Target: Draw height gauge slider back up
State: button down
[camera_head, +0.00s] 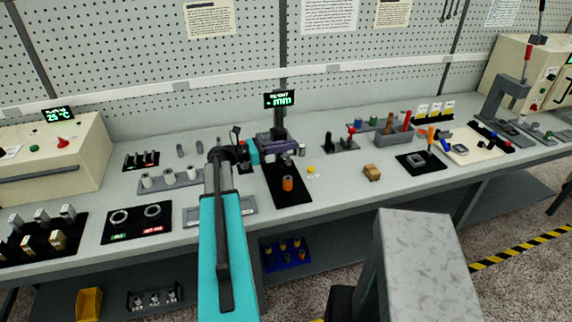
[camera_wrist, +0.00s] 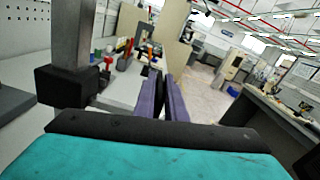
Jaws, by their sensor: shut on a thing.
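The height gauge has a dark upright column (camera_head: 279,125) and a black display (camera_head: 279,100) reading "mm" in green; its digits are too small to read. In the wrist view the grey column (camera_wrist: 72,45) stands at the left, with the black slider block (camera_wrist: 68,86) around it. My gripper (camera_head: 292,148) has purple fingers and is at the column, above the gauge's black base. The fingers also show in the wrist view (camera_wrist: 163,98), closed on a dark part of the slider. The exact contact is mostly hidden. An orange-brown cylinder (camera_head: 287,184) stands on the base below.
A small yellow piece (camera_head: 311,169) and a tan block (camera_head: 372,173) lie right of the gauge. A grey rack with pale cylinders (camera_head: 170,178) is to the left. A tool holder (camera_head: 393,134) stands farther right. The bench front near the tan block is clear.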

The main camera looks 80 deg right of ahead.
jog(key=shift+r+p, duration=1.75)
jog(key=shift+r, duration=1.15)
jog(key=shift+d+r, duration=0.1)
jog(key=shift+r, duration=1.25)
jog(key=c, duration=1.8)
grip_release()
jog(key=shift+c, duration=0.2)
jog(key=shift+w, duration=0.1)
jog(key=v, duration=0.6)
jog(key=shift+w+a, duration=0.3)
jog(key=shift+w, duration=0.05)
